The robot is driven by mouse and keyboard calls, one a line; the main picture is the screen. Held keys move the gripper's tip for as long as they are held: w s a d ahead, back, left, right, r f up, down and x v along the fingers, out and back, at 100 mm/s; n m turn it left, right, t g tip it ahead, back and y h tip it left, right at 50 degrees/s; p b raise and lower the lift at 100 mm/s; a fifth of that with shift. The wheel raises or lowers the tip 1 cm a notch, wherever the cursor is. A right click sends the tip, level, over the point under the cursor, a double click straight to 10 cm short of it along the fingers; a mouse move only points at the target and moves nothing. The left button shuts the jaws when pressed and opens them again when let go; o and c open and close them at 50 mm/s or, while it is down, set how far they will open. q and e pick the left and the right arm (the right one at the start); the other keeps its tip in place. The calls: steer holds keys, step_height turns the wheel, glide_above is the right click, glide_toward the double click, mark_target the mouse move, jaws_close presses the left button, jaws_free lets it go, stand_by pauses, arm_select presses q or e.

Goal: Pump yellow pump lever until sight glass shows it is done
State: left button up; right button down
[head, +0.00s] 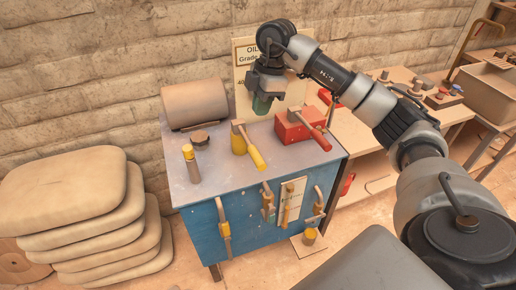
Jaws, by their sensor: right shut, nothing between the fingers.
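The yellow pump lever (257,158) slopes down toward the front from a yellow pump body on top of the blue cabinet (250,238). My right gripper (262,106) is above and behind the lever, in front of the sign. It is shut and empty, apart from the lever, with a greenish part at its tip. A pale plate with a yellow upright strip (291,202) is on the cabinet front; I cannot tell whether this is the sight glass, and no level can be read. My left gripper is not in view.
A red block with a red lever (300,127) stands right of the yellow pump. A short post with a yellow cap (190,163) and a brown drum (194,104) are on the left. Stacked sacks (75,205) stand left of the cabinet. A bench holds a bin (490,90) at right.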

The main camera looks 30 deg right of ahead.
mark_target(256, 157)
steer(key=shift+d+f, duration=0.1)
stand_by(0.3)
steer(key=p+x, duration=0.1)
steer(key=x, duration=0.3)
steer(key=p+x, duration=0.2)
steer(key=x, duration=0.2)
steer(key=d+p+x, duration=0.1)
steer(key=x, duration=0.3)
steer(key=shift+s+f, duration=0.15)
steer(key=shift+f, duration=0.1)
steer(key=shift+d+f+p, duration=0.1)
steer(key=shift+f+p, duration=0.2)
steer(key=shift+f, duration=0.3)
